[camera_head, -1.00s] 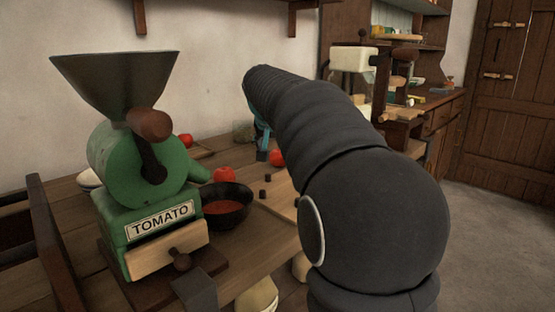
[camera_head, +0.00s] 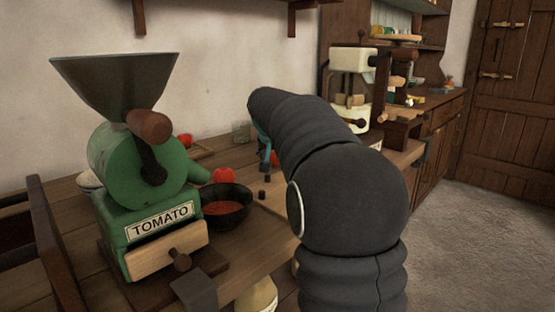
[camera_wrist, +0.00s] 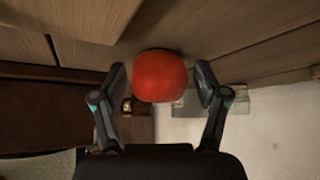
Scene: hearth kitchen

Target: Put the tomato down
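A red tomato (camera_wrist: 160,76) sits between the two fingers of my gripper (camera_wrist: 161,82) in the wrist view. A narrow gap shows on each side of it, so the fingers look open around it and not pressed on it. It appears to be at the wooden surface, though its contact there is not clear. In the head view my gripper (camera_head: 263,150) is mostly hidden behind my arm, with a bit of red tomato (camera_head: 274,158) showing beside it.
A green tomato mill (camera_head: 140,185) stands at the left on the wooden table (camera_head: 240,255). A dark bowl of red sauce (camera_head: 226,209) is beside it. Other tomatoes (camera_head: 222,174) and small dark blocks lie near. A glass (camera_head: 241,131) stands at the back.

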